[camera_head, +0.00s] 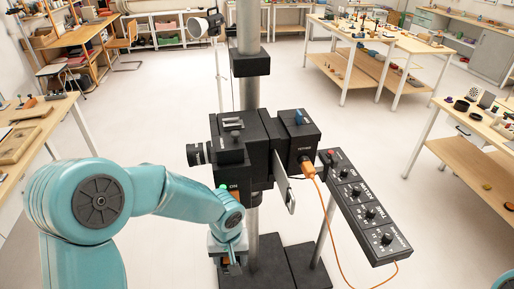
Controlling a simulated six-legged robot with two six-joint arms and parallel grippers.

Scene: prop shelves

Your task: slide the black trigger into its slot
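My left gripper (229,264) points down just below the device's front left corner, close to the dark base. Its fingers are small and dark against the base, so their opening is unclear. My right gripper is out of view; only a bit of teal arm shows at the bottom right.
A black control panel (372,212) with several knobs stands right of the device. An orange cable (328,208) runs from the device down past the panel. Tables with props stand around; the floor is open.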

